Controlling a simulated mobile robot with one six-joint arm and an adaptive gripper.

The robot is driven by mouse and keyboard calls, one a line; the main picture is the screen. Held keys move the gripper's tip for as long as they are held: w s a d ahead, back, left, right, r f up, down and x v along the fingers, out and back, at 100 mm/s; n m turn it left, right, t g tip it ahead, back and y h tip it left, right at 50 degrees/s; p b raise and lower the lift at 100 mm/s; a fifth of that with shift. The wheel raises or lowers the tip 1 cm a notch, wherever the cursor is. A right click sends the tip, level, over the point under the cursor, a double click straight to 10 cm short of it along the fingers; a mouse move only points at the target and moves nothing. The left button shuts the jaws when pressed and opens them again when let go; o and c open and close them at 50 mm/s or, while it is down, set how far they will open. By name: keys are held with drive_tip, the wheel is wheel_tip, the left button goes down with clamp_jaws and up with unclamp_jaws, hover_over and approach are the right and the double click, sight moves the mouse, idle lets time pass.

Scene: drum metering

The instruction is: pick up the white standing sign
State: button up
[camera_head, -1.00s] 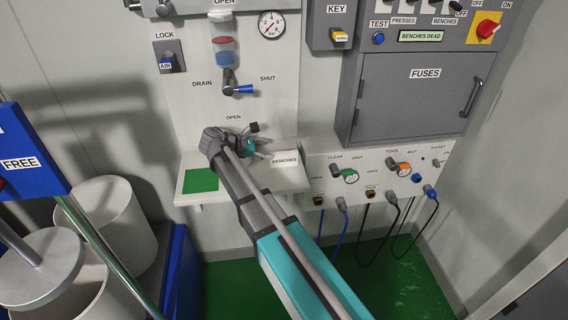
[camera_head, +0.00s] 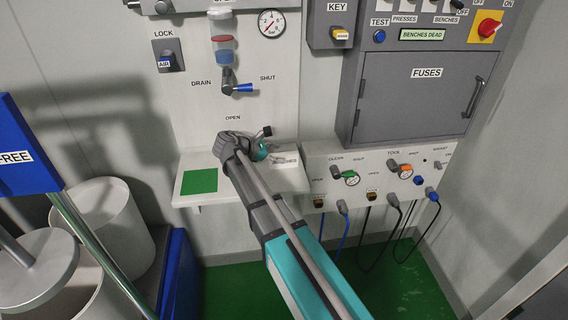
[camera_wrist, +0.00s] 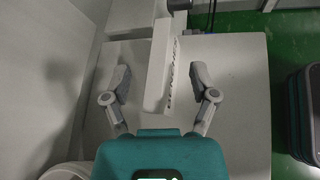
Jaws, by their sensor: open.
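A green square (camera_head: 199,181) lies on the shelf's left part. A drain lever (camera_head: 236,88) is above on the wall panel. To the right are a valve panel (camera_head: 376,172) with hanging cables and a grey fuse cabinet (camera_head: 412,90). White drums (camera_head: 118,222) stand at lower left.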

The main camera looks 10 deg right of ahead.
drive_tip(key=shift+b+x, duration=0.45)
drive_tip(key=shift+x, duration=1)
clamp_jaws()
